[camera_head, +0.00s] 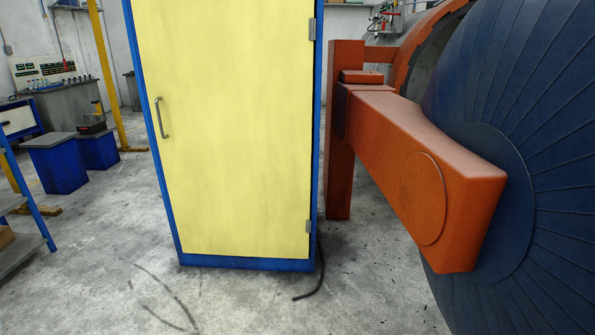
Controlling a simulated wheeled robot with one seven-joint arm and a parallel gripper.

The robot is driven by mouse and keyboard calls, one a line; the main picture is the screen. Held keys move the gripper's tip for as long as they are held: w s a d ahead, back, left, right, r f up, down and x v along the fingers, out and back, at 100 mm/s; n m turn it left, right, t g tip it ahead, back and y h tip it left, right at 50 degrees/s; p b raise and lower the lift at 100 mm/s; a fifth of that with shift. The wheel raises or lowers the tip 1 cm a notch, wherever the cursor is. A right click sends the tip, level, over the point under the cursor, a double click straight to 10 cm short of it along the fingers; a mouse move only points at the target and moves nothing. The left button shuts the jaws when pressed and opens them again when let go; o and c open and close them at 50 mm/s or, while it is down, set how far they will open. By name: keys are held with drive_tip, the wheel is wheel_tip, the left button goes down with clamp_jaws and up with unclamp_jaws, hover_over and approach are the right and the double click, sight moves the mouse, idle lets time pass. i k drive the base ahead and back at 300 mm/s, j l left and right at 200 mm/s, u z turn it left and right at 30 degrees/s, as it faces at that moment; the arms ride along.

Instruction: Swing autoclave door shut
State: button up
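The autoclave door (540,120) is a large round dark blue disc with radial ribs at the right, cut off by the picture edge. A thick orange hinge arm (390,150) runs from an orange post (341,150) to the middle of the door. The door stands open, swung out from the autoclave body (432,45), whose orange rim and grey inside show behind it. My gripper is not in view, so its contact with the door cannot be seen.
A tall yellow and blue cabinet (230,120) stands in the centre, close to the hinge post. A black hose end (310,290) lies at its foot. Blue boxes (58,165) and a shelf (22,215) are at the left. Concrete floor (110,260) is clear in front.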

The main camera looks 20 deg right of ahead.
sight(492, 177)
drive_tip(key=i+z, duration=0.35)
drive_tip(key=i+j+z, duration=0.3)
drive_tip(key=k+z, duration=0.15)
drive_tip(key=z, duration=0.85)
